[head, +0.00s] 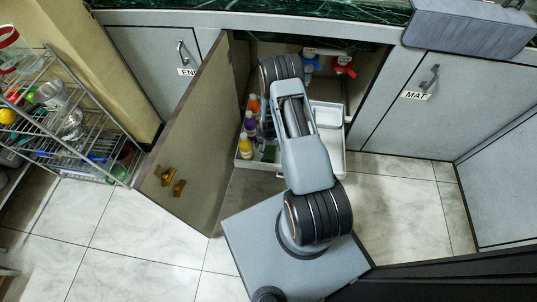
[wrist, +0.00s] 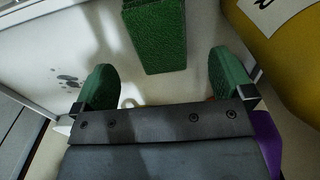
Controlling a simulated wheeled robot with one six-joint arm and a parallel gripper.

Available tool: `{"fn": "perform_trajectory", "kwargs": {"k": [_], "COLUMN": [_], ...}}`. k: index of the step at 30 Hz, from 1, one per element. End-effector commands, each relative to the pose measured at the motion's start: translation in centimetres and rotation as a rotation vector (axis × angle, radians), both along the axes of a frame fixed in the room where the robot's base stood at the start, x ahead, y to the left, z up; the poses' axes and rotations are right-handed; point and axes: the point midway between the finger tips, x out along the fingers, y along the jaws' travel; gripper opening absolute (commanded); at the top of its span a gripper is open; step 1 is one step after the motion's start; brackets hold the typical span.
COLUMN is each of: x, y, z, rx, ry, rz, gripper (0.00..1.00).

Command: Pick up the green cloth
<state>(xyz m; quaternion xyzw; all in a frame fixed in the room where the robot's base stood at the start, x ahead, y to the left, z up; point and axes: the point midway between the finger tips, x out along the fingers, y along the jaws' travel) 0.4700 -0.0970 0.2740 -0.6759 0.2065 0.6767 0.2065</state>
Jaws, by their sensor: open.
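The green cloth (wrist: 155,36) shows at the top middle of the wrist view as a textured green block lying in a white tray. Its upper end is cut off by the frame. My gripper (wrist: 165,80) is open, with its two green fingertips wide apart and nothing between them. The cloth is beyond the fingertips, in line with the gap, and apart from them. In the head view my arm reaches into the open cabinet and hides the gripper. A small green patch (head: 268,153) beside the arm may be the cloth.
The white tray (head: 331,158) stands in the cabinet opening with several bottles (head: 246,146) on its left. A yellow bottle (wrist: 292,60) is close to the right fingertip. The cabinet door (head: 185,150) stands open at left. Blue (head: 309,63) and red (head: 343,67) valves are at the back.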

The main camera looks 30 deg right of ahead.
Motion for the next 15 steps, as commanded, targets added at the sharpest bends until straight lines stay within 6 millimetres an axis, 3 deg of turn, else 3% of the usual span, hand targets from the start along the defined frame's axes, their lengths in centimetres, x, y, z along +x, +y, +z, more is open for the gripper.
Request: {"fn": "perform_trajectory", "kwargs": {"k": [8,15], "x": [0.1,0.1], "y": [0.0,-0.1], "z": [-1.2,-4.4], "rx": [-0.001,0.0], "ry": [-0.001,0.0], "rz": [0.0,0.0], "gripper": [0.99,0.99]}}
